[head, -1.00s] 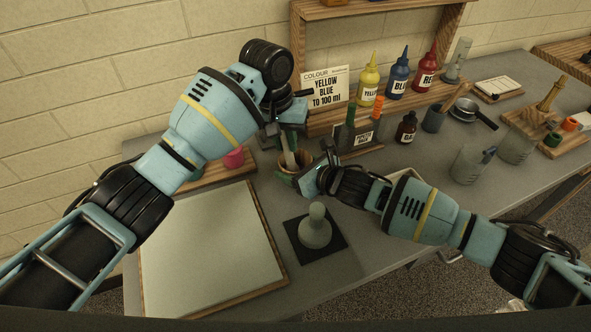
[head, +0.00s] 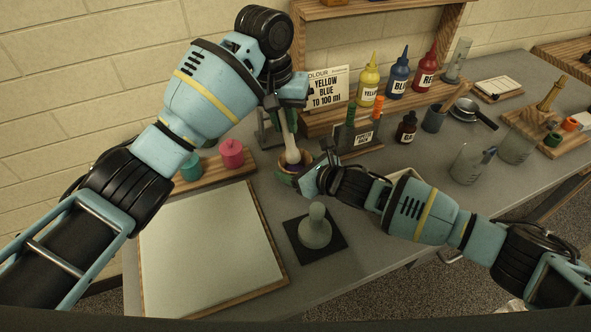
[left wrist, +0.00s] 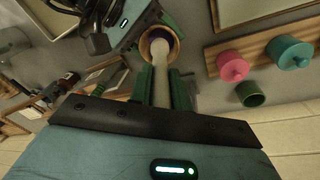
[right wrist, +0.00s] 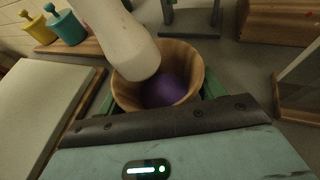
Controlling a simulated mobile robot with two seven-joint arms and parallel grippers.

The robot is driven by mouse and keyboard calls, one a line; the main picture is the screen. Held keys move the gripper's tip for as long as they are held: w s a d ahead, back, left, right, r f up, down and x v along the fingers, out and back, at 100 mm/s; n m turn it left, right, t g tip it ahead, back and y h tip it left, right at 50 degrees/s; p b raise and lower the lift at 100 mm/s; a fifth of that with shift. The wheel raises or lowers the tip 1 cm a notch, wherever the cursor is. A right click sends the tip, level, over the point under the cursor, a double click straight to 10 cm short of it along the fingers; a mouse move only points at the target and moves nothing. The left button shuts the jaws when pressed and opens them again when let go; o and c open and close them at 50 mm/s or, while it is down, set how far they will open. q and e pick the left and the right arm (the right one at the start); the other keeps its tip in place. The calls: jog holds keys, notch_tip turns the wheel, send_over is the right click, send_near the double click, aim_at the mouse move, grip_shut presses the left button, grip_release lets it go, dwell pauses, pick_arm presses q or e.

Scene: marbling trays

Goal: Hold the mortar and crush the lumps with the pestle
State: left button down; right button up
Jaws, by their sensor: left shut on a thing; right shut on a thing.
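The mortar, a wooden bowl (head: 283,177), stands on the grey table and holds purple material (right wrist: 168,90). That material looks fairly even in the right wrist view, and I cannot make out separate lumps. My right gripper (head: 309,178) is shut on the mortar's wall (right wrist: 190,60). My left gripper (head: 287,105) is above the mortar, shut on the pale pestle (head: 290,140), which points down at the bowl. The pestle's rounded end (right wrist: 135,60) is over the bowl's mouth near one side. I cannot tell whether it touches the purple material. The left wrist view also shows the pestle (left wrist: 160,85).
A white panel in a wooden frame (head: 205,245) lies at left. A dark square pad (head: 328,250) bears a grey-green knobbed object (head: 315,228). Pink (head: 231,154) and turquoise (head: 190,168) pots stand behind. Paint bottles (head: 398,75) and beakers (head: 470,163) are to the right.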

pick_arm(q)
jog(key=shift+r, duration=1.55)
pick_arm(e)
jog(key=o, duration=1.2)
jog(key=shift+c, duration=0.2)
jog(key=v, duration=1.2)
jog(key=shift+r, duration=0.1)
pick_arm(q)
jog(key=shift+s+d, duration=0.1)
